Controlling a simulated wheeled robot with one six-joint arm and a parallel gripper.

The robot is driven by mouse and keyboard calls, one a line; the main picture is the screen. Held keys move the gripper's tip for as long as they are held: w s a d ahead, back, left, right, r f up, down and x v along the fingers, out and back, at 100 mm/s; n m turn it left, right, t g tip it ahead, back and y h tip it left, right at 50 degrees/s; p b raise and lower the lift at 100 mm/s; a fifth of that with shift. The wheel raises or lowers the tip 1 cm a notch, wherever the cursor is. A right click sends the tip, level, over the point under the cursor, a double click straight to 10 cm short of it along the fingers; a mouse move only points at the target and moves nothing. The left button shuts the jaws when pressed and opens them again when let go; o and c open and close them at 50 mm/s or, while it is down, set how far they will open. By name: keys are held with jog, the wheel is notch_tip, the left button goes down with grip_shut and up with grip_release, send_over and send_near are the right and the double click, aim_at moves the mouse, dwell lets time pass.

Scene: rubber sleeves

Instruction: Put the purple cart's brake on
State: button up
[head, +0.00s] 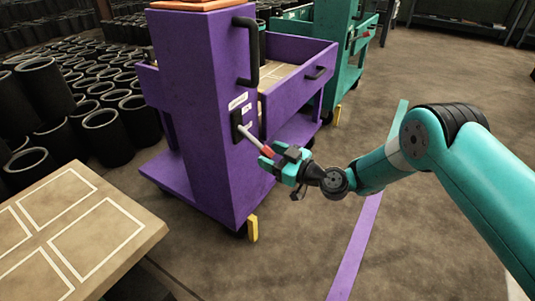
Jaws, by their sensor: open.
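The purple cart (205,120) stands in the middle of the head view with its tall end panel toward me. A pale lever (250,137) with a red tip (267,152) comes out of a black slotted plate (237,126) on that panel and slants down to the right. My gripper (276,164) is open at the lever's red end. Whether the jaws are around the tip or only beside it, I cannot tell. A yellow piece (252,228) shows low at the cart's near corner.
A teal cart (333,50) stands behind the purple one. A table with white-outlined squares (75,225) fills the lower left. Several black sleeves (105,135) crowd the left. A purple floor stripe (355,245) runs along the right, where the floor is clear.

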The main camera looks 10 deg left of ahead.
jog(key=shift+x, duration=0.85)
grip_shut()
jog(key=shift+r, duration=0.15)
